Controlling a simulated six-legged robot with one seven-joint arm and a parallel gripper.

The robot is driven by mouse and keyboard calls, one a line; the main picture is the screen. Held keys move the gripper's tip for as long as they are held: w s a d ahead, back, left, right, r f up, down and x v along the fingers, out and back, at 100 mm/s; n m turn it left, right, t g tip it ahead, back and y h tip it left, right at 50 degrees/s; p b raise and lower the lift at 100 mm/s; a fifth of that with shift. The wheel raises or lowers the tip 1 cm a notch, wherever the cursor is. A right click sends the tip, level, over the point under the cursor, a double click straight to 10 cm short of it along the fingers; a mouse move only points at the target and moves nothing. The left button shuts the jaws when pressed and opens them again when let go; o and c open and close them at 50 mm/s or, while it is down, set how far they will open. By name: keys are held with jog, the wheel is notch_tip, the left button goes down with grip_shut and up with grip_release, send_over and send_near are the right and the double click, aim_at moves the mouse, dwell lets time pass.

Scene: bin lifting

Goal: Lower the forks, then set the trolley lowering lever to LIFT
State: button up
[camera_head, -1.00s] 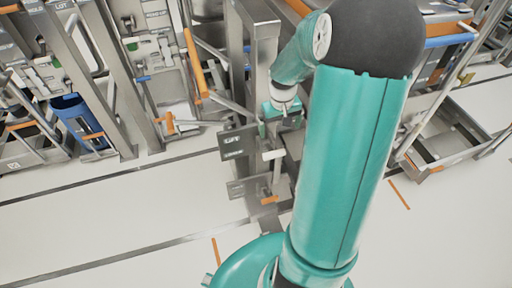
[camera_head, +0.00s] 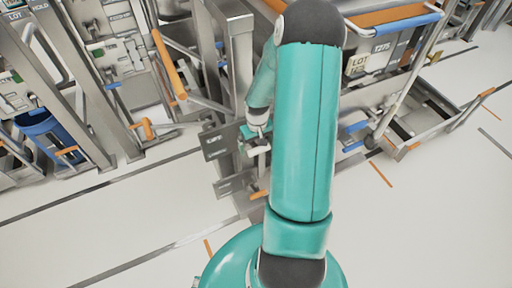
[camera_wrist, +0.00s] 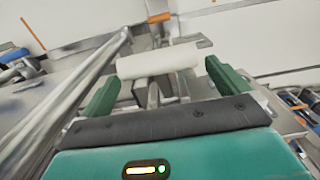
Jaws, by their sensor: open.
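My gripper (camera_head: 256,132) hangs just above a white bar-shaped lever grip (camera_head: 258,150) beside the steel post. A dark plate marked LIFT (camera_head: 215,143) is left of the grip. A second grey plate (camera_head: 233,185) sits lower, with an orange-tipped part (camera_head: 258,195) beside it. I cannot pick out the forks; my arm hides part of the area.
A wheeled trolley (camera_head: 402,150) with a LOT label stands to the right. Steel frames with a long orange handle (camera_head: 168,62) and a blue bin (camera_head: 45,135) stand to the left. The pale floor (camera_head: 110,225) in front is clear.

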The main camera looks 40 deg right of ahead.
jog(key=shift+f, duration=1.35)
